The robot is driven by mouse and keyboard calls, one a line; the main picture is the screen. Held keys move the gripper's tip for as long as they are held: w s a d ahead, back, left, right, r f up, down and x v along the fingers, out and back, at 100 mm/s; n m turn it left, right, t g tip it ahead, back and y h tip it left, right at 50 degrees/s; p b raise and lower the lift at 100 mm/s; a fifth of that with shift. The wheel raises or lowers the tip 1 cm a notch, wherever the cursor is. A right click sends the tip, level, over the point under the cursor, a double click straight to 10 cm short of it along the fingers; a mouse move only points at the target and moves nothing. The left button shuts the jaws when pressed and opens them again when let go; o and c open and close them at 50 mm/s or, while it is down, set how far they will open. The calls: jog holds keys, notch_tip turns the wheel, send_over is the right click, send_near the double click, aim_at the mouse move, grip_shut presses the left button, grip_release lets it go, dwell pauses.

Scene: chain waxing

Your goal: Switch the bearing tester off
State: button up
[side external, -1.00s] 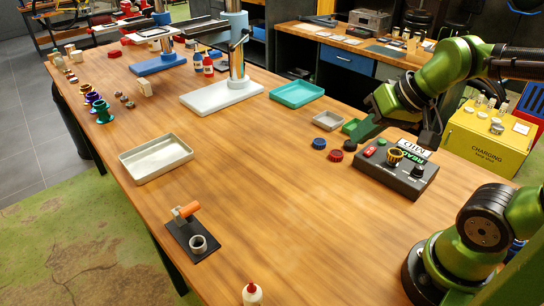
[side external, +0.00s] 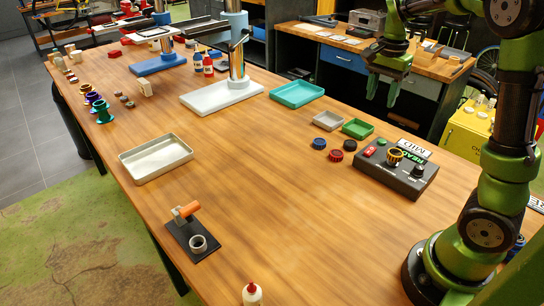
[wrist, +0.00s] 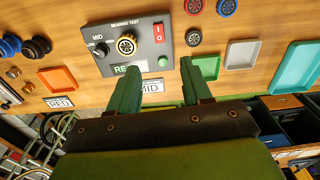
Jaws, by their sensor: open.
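The bearing tester (side external: 395,178) is a dark grey box on the right of the table. On its top are a red rocker switch (wrist: 159,33) with white marks, a green button (wrist: 163,61), a bearing in a brass-coloured ring (wrist: 126,44) and a black knob (wrist: 101,49). A green label reading "REA…" is partly hidden by a finger in the wrist view. Which way the rocker is pressed is too small to tell. My gripper (side external: 382,97) is open and empty, well above the table behind the tester. Its green fingers (wrist: 159,72) point down, apart from the tester.
Blue, red and black caps (side external: 336,156) lie left of the tester, with a grey tray (side external: 328,121) and a green tray (side external: 358,128) behind them. A white "MID" card (side external: 413,149) stands at its back. The table's middle is clear.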

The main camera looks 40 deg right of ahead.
send_near(368, 153)
jog(key=shift+m, duration=0.3)
notch_tip(368, 153, down, 8)
jog(key=shift+w+d+r, duration=0.1)
jog(key=shift+d, duration=0.05)
